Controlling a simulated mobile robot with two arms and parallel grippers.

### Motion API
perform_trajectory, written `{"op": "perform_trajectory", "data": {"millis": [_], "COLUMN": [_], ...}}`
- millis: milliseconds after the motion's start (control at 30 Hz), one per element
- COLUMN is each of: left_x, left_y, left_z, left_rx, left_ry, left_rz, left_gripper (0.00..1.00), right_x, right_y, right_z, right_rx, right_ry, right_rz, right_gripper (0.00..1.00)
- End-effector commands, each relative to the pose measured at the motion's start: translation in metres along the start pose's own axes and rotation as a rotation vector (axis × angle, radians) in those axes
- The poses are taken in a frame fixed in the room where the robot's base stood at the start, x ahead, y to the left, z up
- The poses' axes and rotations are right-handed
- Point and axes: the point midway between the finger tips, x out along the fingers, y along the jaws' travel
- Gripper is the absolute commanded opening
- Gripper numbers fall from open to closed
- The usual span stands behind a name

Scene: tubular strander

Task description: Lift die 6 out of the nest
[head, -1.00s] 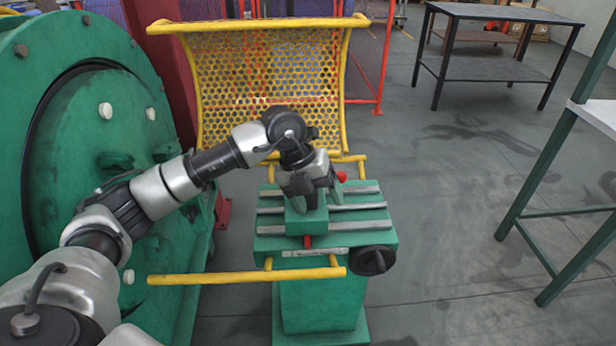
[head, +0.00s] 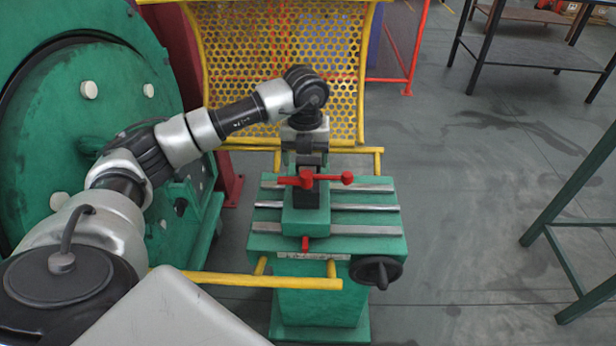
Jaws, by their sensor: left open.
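The die holder is a green block (head: 305,221) on top of the green machine stand, with a dark part in its upper middle. A red lever (head: 318,180) with a round red knob at its right end crosses above it. My left gripper (head: 306,163) is open, pointing down just behind the lever, over the back of the block. The lever and block partly cover its fingertips, so I cannot tell whether they touch anything. I cannot make out die 6 or the inside of the nest. My right gripper is not in view.
The stand's slotted green top (head: 365,217) has a black handwheel (head: 376,271) at its front right. Yellow rails (head: 250,280) run in front and behind. A yellow perforated guard (head: 235,60) stands at the back, a large green drum (head: 90,150) at left.

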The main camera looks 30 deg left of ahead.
Motion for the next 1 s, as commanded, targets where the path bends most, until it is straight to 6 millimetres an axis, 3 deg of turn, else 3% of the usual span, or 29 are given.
{"op": "perform_trajectory", "data": {"millis": [300,600,1000], "left_x": [0.044,0.049,0.049], "left_y": [-0.004,-0.004,-0.004], "left_z": [0.005,0.005,0.005], "left_rx": [0.000,0.001,0.001], "left_ry": [0.001,0.000,0.000], "left_rz": [0.001,0.000,0.000], "left_gripper": [0.72,0.72,0.13], "right_x": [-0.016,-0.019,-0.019], "right_y": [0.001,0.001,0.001], "right_z": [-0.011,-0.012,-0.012], "right_rx": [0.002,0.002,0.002], "right_ry": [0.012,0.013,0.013], "right_rz": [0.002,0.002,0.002], "right_gripper": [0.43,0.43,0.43]}}
